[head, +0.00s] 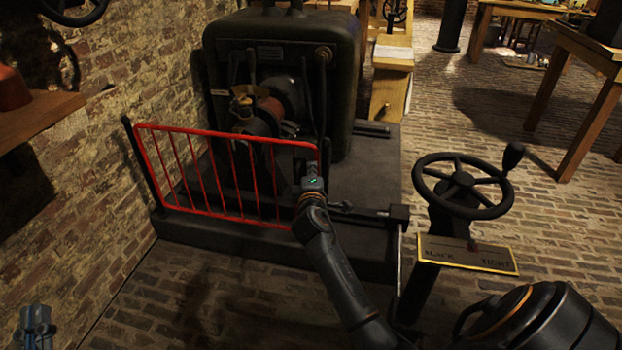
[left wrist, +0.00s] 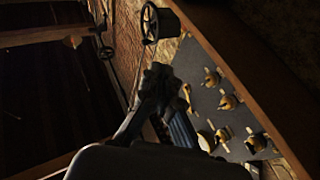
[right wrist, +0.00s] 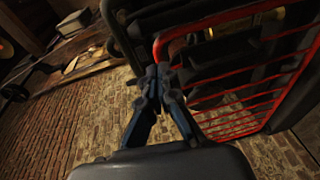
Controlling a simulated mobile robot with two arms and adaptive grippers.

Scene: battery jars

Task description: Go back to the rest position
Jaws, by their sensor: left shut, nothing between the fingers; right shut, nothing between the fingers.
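My left gripper (head: 36,322) is at the bottom left corner of the head view, over the brick floor, with its fingers pointing up. In the left wrist view its fingers (left wrist: 157,75) are closed together and empty. My right arm reaches from the lower right to the red barred gate (head: 231,136). My right gripper (head: 313,184) is at the gate's right end. In the right wrist view its fingers (right wrist: 158,74) are shut and empty, close to the red frame (right wrist: 160,45); I cannot tell whether they touch it.
A dark machine (head: 283,60) stands on a plinth (head: 365,185) behind the gate. A handwheel (head: 463,184) on a post with a brass plate (head: 467,253) stands right of my right arm. A brick wall and wooden shelf (head: 38,118) are at left.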

